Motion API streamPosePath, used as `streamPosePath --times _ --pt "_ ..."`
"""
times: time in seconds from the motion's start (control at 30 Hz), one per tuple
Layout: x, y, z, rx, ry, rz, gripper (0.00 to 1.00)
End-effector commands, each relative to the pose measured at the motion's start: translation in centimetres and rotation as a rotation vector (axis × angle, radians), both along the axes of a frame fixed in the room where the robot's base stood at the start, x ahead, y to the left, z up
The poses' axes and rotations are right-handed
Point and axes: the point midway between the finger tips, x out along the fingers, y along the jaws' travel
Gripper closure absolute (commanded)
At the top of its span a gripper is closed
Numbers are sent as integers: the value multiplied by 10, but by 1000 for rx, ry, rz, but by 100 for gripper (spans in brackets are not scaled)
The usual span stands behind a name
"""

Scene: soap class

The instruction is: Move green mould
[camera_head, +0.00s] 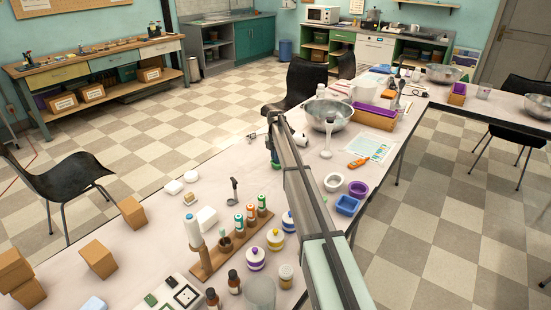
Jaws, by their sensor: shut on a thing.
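My gripper (274,150) is at the far end of my arm, near the left edge of the table beyond the bottle rack. It is small and partly hidden by my own arm. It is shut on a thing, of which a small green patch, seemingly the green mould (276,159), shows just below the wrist. Its shape is mostly hidden, and I cannot tell whether it touches the table. A white round mould (333,182), a purple round mould (357,188) and a blue square mould (347,206) stand right of my arm.
A metal bowl (329,115) and a wooden box with a purple liner (374,117) stand beyond. A wooden rack (207,268) with bottles, striped jars (256,259) and brown bottles crowd the near table. An orange tool (358,163) lies by a printed sheet (372,148).

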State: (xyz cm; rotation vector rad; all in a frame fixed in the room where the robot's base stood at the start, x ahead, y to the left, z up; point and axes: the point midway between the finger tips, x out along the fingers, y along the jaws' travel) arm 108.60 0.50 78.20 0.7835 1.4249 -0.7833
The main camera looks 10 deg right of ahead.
Motion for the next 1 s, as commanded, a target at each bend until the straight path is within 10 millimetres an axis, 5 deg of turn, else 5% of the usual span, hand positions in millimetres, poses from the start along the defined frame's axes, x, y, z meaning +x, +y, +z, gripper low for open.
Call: streamPosePath --times 0.37,1.0 --pt "-3 3 0 0 0 0 100" --pt "-44 44 0 0 1 1 100"
